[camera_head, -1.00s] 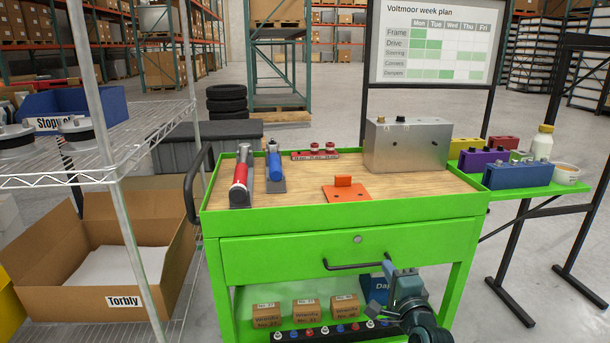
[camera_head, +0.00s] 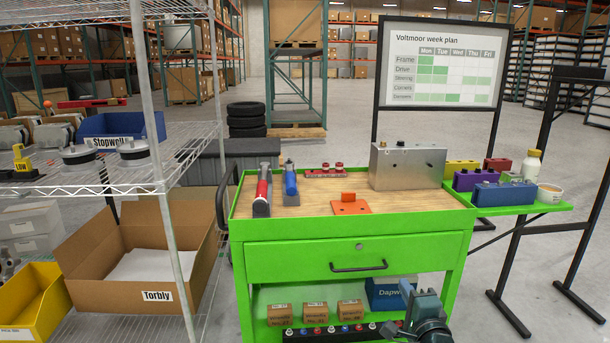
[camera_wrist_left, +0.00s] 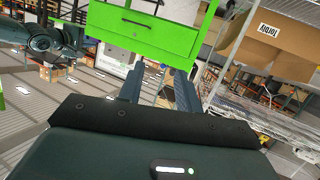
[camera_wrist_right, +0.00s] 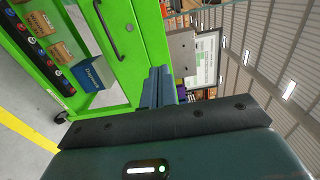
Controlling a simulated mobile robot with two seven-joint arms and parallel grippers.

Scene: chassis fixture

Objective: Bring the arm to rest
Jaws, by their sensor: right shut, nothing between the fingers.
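My right gripper (camera_head: 406,290) is low at the front of the green cart (camera_head: 350,230), below the drawer handle. The right wrist view (camera_wrist_right: 160,88) shows its two fingers side by side, shut with nothing between them. My left gripper is out of the head view. The left wrist view (camera_wrist_left: 158,88) shows its fingers standing apart, open and empty, with the green cart's drawer beyond. The right arm also shows at the left of that view.
On the cart top are a red tool (camera_head: 262,192), a blue tool (camera_head: 291,186), an orange bracket (camera_head: 350,207) and a metal box (camera_head: 408,166). A wire shelf (camera_head: 70,190) stands left, above an open carton (camera_head: 130,293).

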